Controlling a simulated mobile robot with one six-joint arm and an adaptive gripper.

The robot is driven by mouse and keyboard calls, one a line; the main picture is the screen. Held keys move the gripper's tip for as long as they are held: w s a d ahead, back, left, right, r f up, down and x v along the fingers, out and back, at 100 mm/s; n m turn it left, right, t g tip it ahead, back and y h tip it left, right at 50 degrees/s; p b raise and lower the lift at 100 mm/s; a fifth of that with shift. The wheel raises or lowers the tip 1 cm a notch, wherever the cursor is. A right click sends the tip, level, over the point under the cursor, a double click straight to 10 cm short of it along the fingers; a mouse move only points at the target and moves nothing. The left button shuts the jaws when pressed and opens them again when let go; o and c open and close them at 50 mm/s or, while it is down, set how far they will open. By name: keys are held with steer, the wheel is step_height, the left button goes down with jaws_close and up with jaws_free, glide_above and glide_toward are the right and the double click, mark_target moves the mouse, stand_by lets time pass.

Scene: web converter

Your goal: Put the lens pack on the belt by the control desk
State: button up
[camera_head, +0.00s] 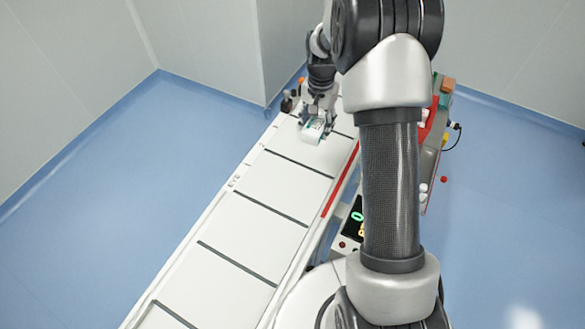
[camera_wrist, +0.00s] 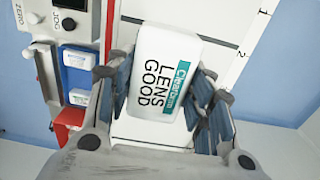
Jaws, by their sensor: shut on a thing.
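The lens pack (camera_wrist: 160,72) is a white box with a teal band and the words "LENS GOOD". It lies between the blue-padded fingers of my gripper (camera_wrist: 162,105), which is shut on it. In the head view my gripper (camera_head: 318,112) holds the lens pack (camera_head: 312,132) at the far end of the white belt (camera_head: 240,238). The pack is over the belt or touching it; I cannot tell which. The control desk (camera_head: 350,228), with a lit display, stands at the belt's right side and is partly hidden by my arm.
Dark cross bars divide the belt, and a red strip (camera_head: 341,180) runs along its right edge. In the wrist view, a panel with knobs (camera_wrist: 42,62) and small blue-and-white packs (camera_wrist: 77,58) sit left of the belt. The belt's near sections are clear.

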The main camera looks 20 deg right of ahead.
mark_target(312, 166)
step_height(312, 166, down, 17)
steer(key=shift+s+r+b, duration=0.1)
steer(key=shift+r+b, duration=0.05)
steer(key=shift+b, duration=0.8)
steer(key=shift+f, duration=0.25)
steer(key=o, duration=1.1)
steer(key=shift+o, duration=0.2)
steer(key=shift+r, duration=0.1)
